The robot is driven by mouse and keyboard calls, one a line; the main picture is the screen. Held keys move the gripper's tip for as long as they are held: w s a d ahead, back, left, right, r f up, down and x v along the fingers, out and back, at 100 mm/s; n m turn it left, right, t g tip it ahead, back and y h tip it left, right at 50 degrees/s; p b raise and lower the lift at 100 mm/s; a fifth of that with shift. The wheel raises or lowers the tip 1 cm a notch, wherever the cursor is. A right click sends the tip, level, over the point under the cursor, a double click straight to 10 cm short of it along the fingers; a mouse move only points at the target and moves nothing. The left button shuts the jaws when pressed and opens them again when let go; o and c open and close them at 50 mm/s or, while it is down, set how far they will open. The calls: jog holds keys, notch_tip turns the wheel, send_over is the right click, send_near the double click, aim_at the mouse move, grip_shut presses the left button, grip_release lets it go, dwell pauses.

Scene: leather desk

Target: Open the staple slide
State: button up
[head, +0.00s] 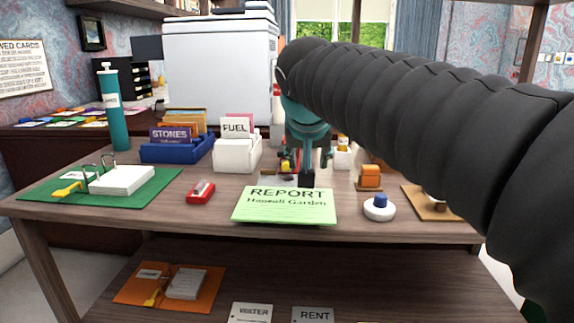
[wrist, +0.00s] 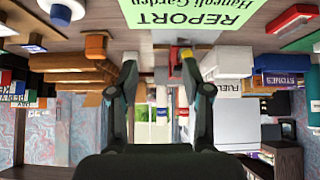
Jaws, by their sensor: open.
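My gripper (head: 307,180) hangs over the desk just behind the green report sheet (head: 278,206). In the wrist view, which is upside down, its two fingers (wrist: 158,75) are apart with nothing between them. I cannot make out a stapler or its staple slide for certain. A low grey piece (head: 276,178) lies behind the report, left of my gripper, and a small red and yellow thing (head: 287,164) is behind it. The red and yellow thing also shows near a fingertip in the wrist view (wrist: 187,56). My gripper and arm hide part of that area.
A red item (head: 200,192) lies left of the report. A white round base with a blue knob (head: 380,207) and an orange block (head: 370,177) stand to the right. The blue STONES box (head: 175,154) and white FUEL box (head: 236,155) stand behind.

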aim_at(286, 165)
jog(key=w+a+r, duration=0.3)
jog(key=w+a, duration=0.1)
jog(key=a, duration=0.1)
jog(key=shift+t, duration=0.4)
jog(key=x, duration=1.3)
jog(key=shift+a+f, duration=0.15)
jog(key=shift+f, duration=0.05)
grip_shut()
